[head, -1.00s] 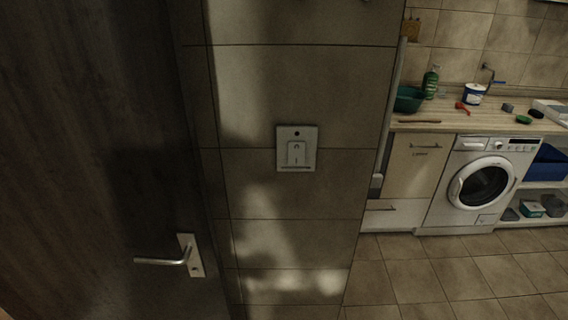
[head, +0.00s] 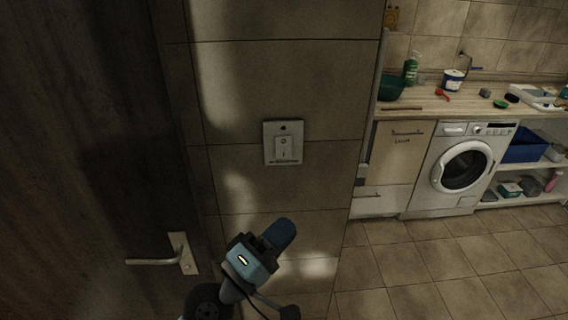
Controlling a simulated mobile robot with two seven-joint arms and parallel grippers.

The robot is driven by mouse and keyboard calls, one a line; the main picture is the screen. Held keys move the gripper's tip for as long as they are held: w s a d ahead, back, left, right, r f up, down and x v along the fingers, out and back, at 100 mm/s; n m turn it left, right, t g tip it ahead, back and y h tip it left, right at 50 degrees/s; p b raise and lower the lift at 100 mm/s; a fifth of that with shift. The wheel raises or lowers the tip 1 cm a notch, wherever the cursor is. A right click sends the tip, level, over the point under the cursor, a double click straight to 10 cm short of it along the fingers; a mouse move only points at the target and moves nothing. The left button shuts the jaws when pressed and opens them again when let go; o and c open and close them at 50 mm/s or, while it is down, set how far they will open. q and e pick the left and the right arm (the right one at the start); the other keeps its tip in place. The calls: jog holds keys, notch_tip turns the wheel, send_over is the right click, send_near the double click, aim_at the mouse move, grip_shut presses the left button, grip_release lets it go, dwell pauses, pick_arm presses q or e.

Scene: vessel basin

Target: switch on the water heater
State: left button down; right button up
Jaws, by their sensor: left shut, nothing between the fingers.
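A light square wall switch plate (head: 283,143) is fixed on the brown tiled wall in the head view. It has a rocker in its middle and a small dark dot above it. My left gripper (head: 284,230) is below the switch, in front of the wall and apart from the plate. Its fingers are together, pointing up and to the right, with nothing held. The switch is not covered by the gripper. My right gripper is not in view. No water heater body is visible.
A dark door with a metal handle (head: 166,254) stands on the left. Beyond the wall's right edge are a wooden counter (head: 440,104), a green basin (head: 391,88) and a white washing machine (head: 458,169). Tiled floor (head: 425,262) is clear there.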

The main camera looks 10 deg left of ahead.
pick_arm(q)
jog(key=w+a+r+n+t+y, duration=0.25)
jog(key=n+y, duration=0.35)
jog(key=n, duration=0.4)
jog(key=w+a+r+n+t+y, duration=0.1)
jog(key=w+r+n+t+y, duration=0.2)
jog(key=n+y, duration=0.5)
jog(key=w+d+f+n+g+y, duration=0.2)
jog(key=w+f+n+g, duration=0.3)
jog(key=n, duration=0.7)
jog(key=shift+w+f+n+g+y, duration=0.35)
jog(key=shift+f+g+y, duration=0.25)
jog(key=shift+f+g, duration=0.7)
jog(key=shift+r, duration=0.25)
